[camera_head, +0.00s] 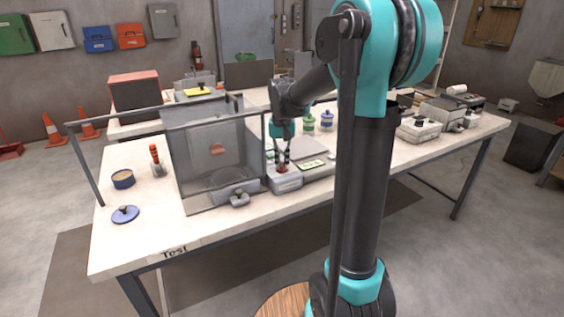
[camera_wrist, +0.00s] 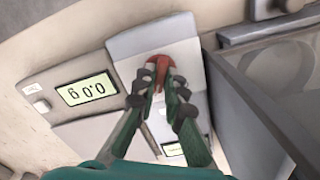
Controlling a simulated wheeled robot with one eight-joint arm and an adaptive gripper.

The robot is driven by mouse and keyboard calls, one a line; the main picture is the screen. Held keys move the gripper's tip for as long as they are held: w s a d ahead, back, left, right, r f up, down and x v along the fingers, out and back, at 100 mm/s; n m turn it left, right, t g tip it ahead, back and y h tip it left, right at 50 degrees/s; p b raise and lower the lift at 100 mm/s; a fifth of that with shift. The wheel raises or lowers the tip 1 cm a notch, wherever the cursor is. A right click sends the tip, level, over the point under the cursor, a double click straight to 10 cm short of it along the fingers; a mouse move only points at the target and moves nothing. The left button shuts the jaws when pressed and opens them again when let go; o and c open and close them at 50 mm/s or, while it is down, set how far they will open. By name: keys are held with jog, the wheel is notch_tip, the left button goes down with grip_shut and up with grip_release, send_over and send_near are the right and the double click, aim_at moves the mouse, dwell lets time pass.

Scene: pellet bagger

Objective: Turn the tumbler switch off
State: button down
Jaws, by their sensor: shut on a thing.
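The tumbler switch shows in the wrist view as a red knob (camera_wrist: 158,66) on a light grey box (camera_wrist: 133,42). My gripper (camera_wrist: 160,84) is shut on the red knob, with its two fingertips on either side of it. The fingers hide part of the knob, so I cannot tell its exact position. In the head view the grey box (camera_head: 285,183) stands near the table's front edge, and my gripper (camera_head: 283,166) reaches down to it from above.
A scale with a display reading 0.0 g (camera_wrist: 87,90) sits beside the box. A transparent enclosure (camera_head: 212,155) stands close on the box's left in the head view. A blue lid (camera_head: 125,214) and a round tin (camera_head: 123,179) lie farther left on the table (camera_head: 150,235).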

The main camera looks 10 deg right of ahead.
aim_at(282, 164)
jog(key=shift+n, duration=0.3)
jog(key=n, duration=1.1)
dwell(0.4)
jog(key=shift+n, duration=0.3)
jog(key=c, duration=1.6)
grip_release()
jog(key=shift+r, duration=0.1)
notch_tip(282, 164, up, 12)
